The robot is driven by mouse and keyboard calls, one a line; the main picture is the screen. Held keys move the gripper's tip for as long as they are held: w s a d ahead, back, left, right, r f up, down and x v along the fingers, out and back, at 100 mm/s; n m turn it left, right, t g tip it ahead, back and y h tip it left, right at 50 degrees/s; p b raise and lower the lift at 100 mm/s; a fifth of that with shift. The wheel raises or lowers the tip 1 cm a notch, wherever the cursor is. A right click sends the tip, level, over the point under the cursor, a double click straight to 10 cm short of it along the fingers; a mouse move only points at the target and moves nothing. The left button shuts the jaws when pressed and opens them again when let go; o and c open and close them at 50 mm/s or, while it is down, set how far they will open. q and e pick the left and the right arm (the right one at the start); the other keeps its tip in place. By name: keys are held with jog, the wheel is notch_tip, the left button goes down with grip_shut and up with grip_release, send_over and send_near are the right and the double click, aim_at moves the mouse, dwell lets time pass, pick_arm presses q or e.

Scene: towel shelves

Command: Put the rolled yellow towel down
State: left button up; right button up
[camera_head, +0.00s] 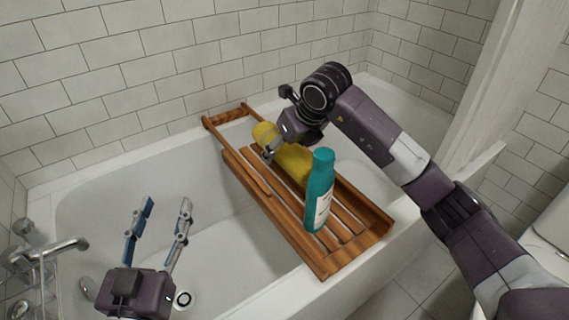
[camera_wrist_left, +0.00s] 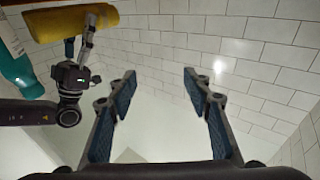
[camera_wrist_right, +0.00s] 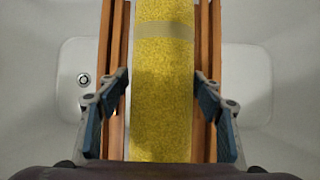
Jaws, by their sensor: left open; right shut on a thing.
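The rolled yellow towel (camera_head: 296,163) lies lengthwise along the wooden bath rack (camera_head: 271,210), over its slats. I cannot tell if it touches them. My right gripper (camera_head: 270,152) is shut on the towel from above. In the right wrist view its fingers (camera_wrist_right: 161,78) stand on both sides of the towel (camera_wrist_right: 162,110), with rack slats beyond. The gripper hides part of the towel in the head view. My left gripper (camera_head: 167,203) is open and empty above the tub, left of the rack. The left wrist view shows the towel (camera_wrist_left: 75,21) at upper left.
A teal bottle (camera_head: 320,188) stands upright on the rack, close to the towel's near end. The rack spans the white bathtub (camera_head: 100,178). A chrome faucet (camera_head: 62,246) is at lower left. Tiled walls (camera_head: 180,55) close off the back. The tub left of the rack holds no loose objects.

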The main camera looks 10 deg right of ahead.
notch_tip(320, 180, down, 4)
jog(key=shift+r+b, duration=0.2)
jog(key=shift+b, duration=0.3)
pick_arm(q)
jog(key=r+t, duration=0.1)
jog(key=r, duration=0.2)
jog(key=s+r+t+h, duration=0.1)
jog(key=r, duration=0.1)
jog(key=shift+d+r+t, duration=0.15)
jog(key=shift+d+t, duration=0.05)
jog(key=shift+t, duration=0.1)
jog(key=shift+r, duration=0.1)
pick_arm(e)
jog(key=shift+f, duration=0.15)
jog(key=o, duration=1.4)
pick_arm(q)
jog(key=shift+s, duration=0.1)
